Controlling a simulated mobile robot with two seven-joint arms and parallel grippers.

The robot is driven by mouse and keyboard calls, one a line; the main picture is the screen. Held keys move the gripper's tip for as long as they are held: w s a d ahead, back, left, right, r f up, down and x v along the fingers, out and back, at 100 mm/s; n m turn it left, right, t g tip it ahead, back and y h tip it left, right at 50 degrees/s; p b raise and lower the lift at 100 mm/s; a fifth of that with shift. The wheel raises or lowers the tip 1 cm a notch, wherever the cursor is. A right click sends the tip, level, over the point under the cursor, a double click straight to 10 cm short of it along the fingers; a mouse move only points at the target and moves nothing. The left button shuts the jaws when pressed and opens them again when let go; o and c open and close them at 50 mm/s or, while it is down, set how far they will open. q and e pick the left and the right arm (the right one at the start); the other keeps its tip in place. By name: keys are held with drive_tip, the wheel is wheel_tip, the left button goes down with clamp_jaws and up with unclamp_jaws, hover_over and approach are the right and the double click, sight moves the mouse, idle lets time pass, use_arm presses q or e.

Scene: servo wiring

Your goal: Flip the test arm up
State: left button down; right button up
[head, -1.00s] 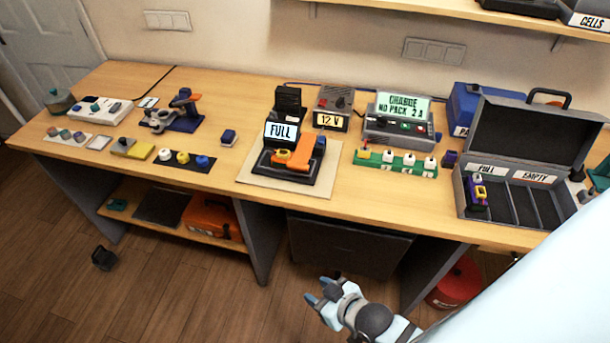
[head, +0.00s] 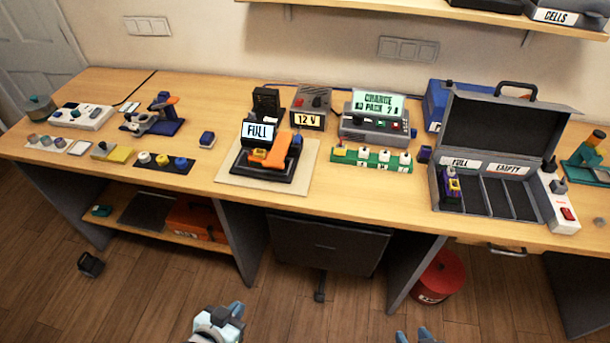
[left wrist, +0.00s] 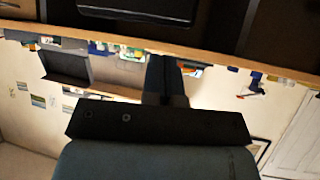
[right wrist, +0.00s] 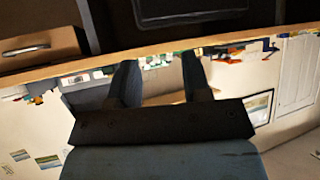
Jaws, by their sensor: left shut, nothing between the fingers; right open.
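My right gripper (head: 414,334) is at the bottom edge, partly cut off. The right wrist view shows its fingers (right wrist: 160,85) apart with nothing between them.
Right of the tester are a 12 V supply (head: 309,108), a charger (head: 375,120), a green strip of cells (head: 371,159) and an open grey case (head: 440,190). A blue-orange clamp-like tool (head: 157,118) stands left. Floor in front is clear around my grippers.

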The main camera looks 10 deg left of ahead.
use_arm(q)
drive_tip(key=shift+d, duration=0.25)
use_arm(e)
drive_tip(key=shift+d+r, duration=0.1)
drive_tip(key=shift+d, duration=0.15)
use_arm(q)
drive_tip(key=shift+f, duration=0.1)
drive_tip(key=w+a+m+t+y+b, duration=0.1)
drive_tip(key=w+m+t+b, duration=0.3)
drive_tip(key=w+m+b, duration=0.7)
drive_tip(key=w+a+r+m+t+b, duration=0.1)
drive_tip(key=w+m+t+b, duration=0.4)
drive_tip(key=w+m+b, duration=0.7)
drive_tip(key=m, duration=1)
drive_tip(key=shift+a+r+m+y, duration=0.3)
drive_tip(key=shift+a+m+y, duration=0.05)
drive_tip(key=shift+m+y, duration=0.05)
use_arm(e)
wheel_tip(320, 180, down, 16)
drive_tip(key=w+a, duration=0.1)
drive_tip(key=shift+a+f, duration=0.25)
drive_tip(key=shift+a, duration=0.05)
